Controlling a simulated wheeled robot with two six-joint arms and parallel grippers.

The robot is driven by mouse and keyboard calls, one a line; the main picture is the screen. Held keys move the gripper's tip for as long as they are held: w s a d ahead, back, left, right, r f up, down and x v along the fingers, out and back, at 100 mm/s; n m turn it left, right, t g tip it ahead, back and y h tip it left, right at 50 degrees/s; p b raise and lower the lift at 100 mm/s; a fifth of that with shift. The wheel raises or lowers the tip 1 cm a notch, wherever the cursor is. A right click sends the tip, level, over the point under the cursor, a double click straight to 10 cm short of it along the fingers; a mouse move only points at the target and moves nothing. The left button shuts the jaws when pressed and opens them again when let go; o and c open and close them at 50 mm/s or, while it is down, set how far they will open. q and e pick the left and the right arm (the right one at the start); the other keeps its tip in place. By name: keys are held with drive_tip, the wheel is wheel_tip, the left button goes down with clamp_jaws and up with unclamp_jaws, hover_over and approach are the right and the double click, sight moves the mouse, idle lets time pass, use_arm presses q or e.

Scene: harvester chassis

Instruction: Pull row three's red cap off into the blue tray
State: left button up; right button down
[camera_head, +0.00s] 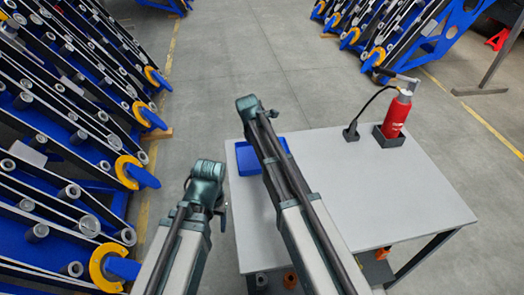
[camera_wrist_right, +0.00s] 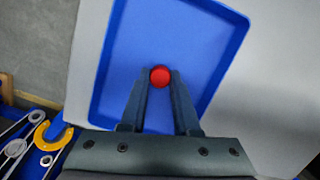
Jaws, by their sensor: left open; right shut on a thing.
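The red cap (camera_wrist_right: 160,76) shows between the fingertips of my right gripper (camera_wrist_right: 160,82) in the right wrist view. My right gripper is shut on it, over the floor of the blue tray (camera_wrist_right: 185,32). I cannot tell how high the cap is above the tray floor. In the head view the blue tray (camera_head: 245,160) is on the table's far left corner, partly hidden by my right arm. The right fingers and cap are hidden there. My left gripper (camera_head: 222,213) is open, left of the table and apart from the tray.
The grey table (camera_head: 375,190) is mostly clear on its right half. A red bottle (camera_head: 396,115) stands in a dark holder at its back, beside a small cabled part (camera_head: 351,133). Blue harvester rows with yellow rings (camera_head: 130,172) fill the left side.

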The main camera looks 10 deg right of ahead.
drive_tip(key=c, duration=0.6)
unclamp_jaws()
drive_tip(key=shift+o, duration=0.2)
drive_tip(key=shift+r, duration=0.1)
drive_tip(key=w+p+v, duration=0.1)
drive_tip(key=p+v, duration=1.2)
drive_tip(key=shift+s+r, duration=0.3)
drive_tip(key=shift+s, duration=0.2)
drive_tip(key=shift+a, duration=0.1)
drive_tip(key=s+a+m, duration=0.2)
drive_tip(key=s+m, duration=0.6)
drive_tip(key=s, duration=0.4)
drive_tip(key=s+a+m+g+y, duration=0.1)
drive_tip(key=s+a+m, duration=0.1)
drive_tip(key=s+m, duration=0.7)
drive_tip(key=shift+s+a+f, duration=0.2)
drive_tip(key=shift+s+a, duration=0.15)
drive_tip(key=shift+s, duration=1.95)
